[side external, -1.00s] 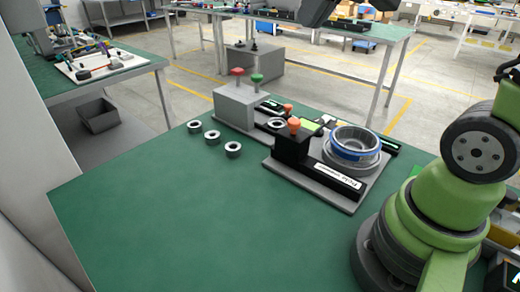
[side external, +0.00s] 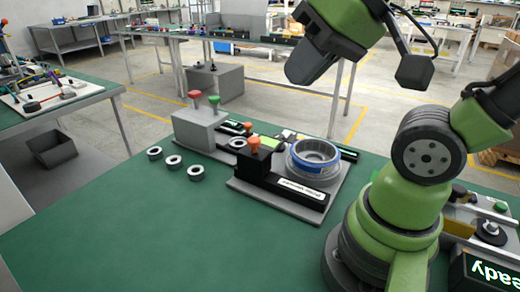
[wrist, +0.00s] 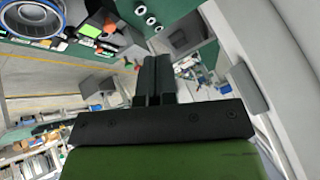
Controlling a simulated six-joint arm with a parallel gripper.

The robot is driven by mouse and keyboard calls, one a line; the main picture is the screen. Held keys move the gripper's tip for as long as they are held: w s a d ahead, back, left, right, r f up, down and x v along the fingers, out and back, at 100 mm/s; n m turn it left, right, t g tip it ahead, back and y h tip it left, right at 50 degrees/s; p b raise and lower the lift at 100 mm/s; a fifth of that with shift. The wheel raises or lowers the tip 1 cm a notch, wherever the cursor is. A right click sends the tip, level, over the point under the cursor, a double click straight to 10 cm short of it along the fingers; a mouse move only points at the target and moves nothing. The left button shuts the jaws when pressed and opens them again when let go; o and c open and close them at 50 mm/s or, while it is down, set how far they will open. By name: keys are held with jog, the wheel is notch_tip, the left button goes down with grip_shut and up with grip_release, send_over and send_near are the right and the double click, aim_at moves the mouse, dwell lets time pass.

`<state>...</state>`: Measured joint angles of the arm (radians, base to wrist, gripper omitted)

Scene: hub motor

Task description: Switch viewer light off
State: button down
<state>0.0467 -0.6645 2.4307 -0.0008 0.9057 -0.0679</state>
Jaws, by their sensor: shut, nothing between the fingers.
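My gripper (side external: 312,62) hangs in the air at the top of the side external view, above and behind the station; its fingers (wrist: 156,75) are together and empty in the wrist view. On the bench stands a black unit (side external: 290,185) with a white label and an orange knob (side external: 254,144). Beside it is a round metal hub with a blue band (side external: 315,155), also at the top left of the wrist view (wrist: 32,14). A green-lit panel (side external: 268,143) lies behind the knob. I cannot tell which part switches the viewer light.
A grey box (side external: 199,130) carries a red button (side external: 195,95) and a green button (side external: 213,101). Three metal rings (side external: 173,162) lie left of the station. The front of the green bench (side external: 160,235) is clear.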

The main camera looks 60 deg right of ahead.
jog(key=w+d+r+n+g+h, duration=0.1)
jog(key=w+d, duration=0.6)
jog(key=w, duration=0.2)
jog(key=n+g+h, duration=0.1)
jog(key=n+g, duration=0.2)
send_over(288, 132)
jog(key=s+a, duration=0.2)
jog(key=s, duration=0.1)
notch_tip(288, 132, down, 16)
jog(key=shift+s+d+f, duration=0.3)
jog(key=shift+d+f, duration=0.05)
jog(key=shift+f, duration=0.1)
jog(key=shift+f, duration=0.1)
jog(key=x, duration=1.2)
jog(key=shift+s+d+f, duration=0.15)
jog(key=shift+d+f, duration=0.25)
jog(key=shift+f, duration=0.5)
jog(key=shift+f, duration=0.1)
